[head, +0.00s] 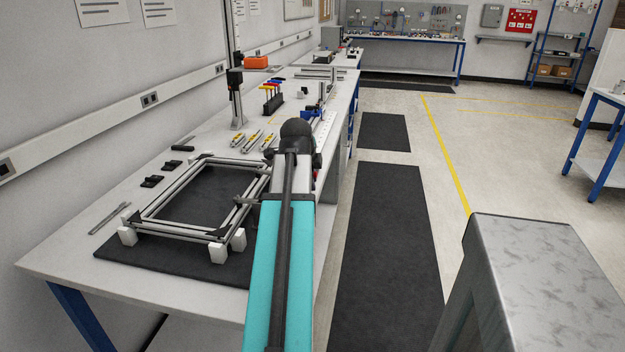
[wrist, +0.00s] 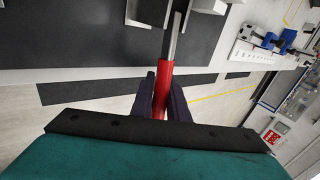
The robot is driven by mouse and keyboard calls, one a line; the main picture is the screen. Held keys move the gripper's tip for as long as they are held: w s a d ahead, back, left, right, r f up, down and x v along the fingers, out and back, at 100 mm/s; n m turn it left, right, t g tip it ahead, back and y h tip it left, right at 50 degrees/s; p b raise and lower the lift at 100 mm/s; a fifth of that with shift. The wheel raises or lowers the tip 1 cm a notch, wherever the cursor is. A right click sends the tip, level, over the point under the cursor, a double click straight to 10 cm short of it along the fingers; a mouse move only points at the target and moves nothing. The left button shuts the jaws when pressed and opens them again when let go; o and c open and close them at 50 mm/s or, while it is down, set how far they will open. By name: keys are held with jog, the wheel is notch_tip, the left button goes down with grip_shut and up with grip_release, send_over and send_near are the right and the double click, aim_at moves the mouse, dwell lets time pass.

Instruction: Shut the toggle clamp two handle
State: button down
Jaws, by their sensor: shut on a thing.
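In the wrist view my gripper (wrist: 161,92) has its two dark fingers on either side of a red handle grip (wrist: 164,76), shut on it. A grey metal lever (wrist: 175,36) runs on from the red grip toward the top of the picture. The clamp's base and arm are not clear there, so I cannot tell how far the handle is swung. In the head view my own arm hides the gripper and the held handle. An aluminium frame (head: 165,213) with white corner blocks lies on a black mat (head: 180,268) on the bench, left of my arm.
The bench (head: 75,252) runs along the left wall. Several yellow-marked parts (head: 253,142), a rack of coloured-handled tools (head: 272,100) and a post (head: 237,100) stand beyond the frame. A grey metal block (head: 545,270) is at right front. Floor mats (head: 390,240) lie right of the bench.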

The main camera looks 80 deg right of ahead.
jog(key=shift+s, duration=0.1)
jog(key=c, duration=1.7)
grip_release()
jog(key=shift+v, duration=6.9)
